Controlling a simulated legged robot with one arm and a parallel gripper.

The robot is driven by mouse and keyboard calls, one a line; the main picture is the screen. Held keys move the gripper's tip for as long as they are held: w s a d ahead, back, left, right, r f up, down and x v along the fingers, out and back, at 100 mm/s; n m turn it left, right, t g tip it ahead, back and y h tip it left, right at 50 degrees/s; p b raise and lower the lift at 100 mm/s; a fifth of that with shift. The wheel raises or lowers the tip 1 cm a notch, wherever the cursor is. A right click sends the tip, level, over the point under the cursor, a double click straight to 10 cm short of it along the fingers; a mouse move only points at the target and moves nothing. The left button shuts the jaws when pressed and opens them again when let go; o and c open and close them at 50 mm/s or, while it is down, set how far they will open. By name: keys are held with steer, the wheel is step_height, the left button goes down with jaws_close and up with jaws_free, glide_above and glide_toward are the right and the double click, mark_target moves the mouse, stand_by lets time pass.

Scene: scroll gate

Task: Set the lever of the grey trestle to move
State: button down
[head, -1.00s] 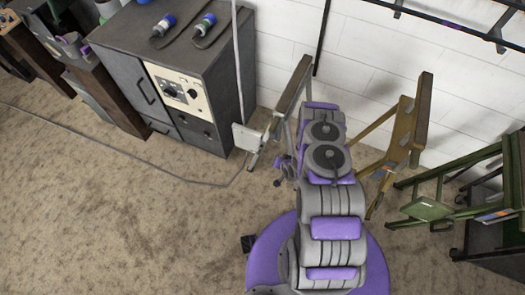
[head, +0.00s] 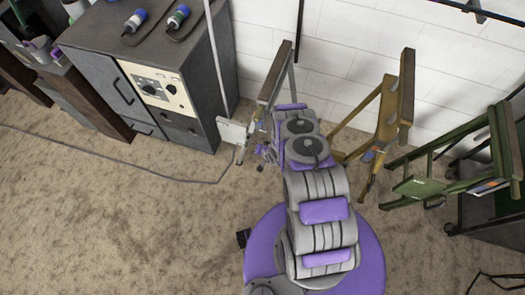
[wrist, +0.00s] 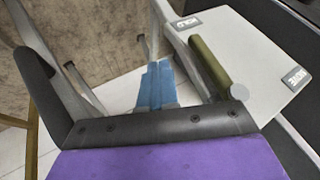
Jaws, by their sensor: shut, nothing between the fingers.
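The grey trestle (head: 275,78) stands by the wall, right of the cabinet, partly hidden behind my arm. An olive lever handle (wrist: 209,65) with a grey round end lies slanted along the plate's left side. My gripper (head: 266,152) is shut and empty beside the plate. In the wrist view its dark edge sits just below the lever's end; I cannot tell whether they touch.
A grey cabinet (head: 140,75) with a control panel stands left of the trestle. A yellow-brown trestle (head: 385,115) and a green trestle (head: 450,165) stand to the right. A cable (head: 120,165) runs along the floor. The carpet at the front left is clear.

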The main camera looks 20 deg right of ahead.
mark_target(247, 142)
steer(key=shift+w+a+r, duration=0.15)
steer(key=shift+w+a, duration=0.5)
steer(key=shift+a, duration=0.2)
steer(key=shift+w+a+r, duration=0.1)
steer(key=shift+w+a, duration=0.5)
steer(key=shift+a, duration=0.25)
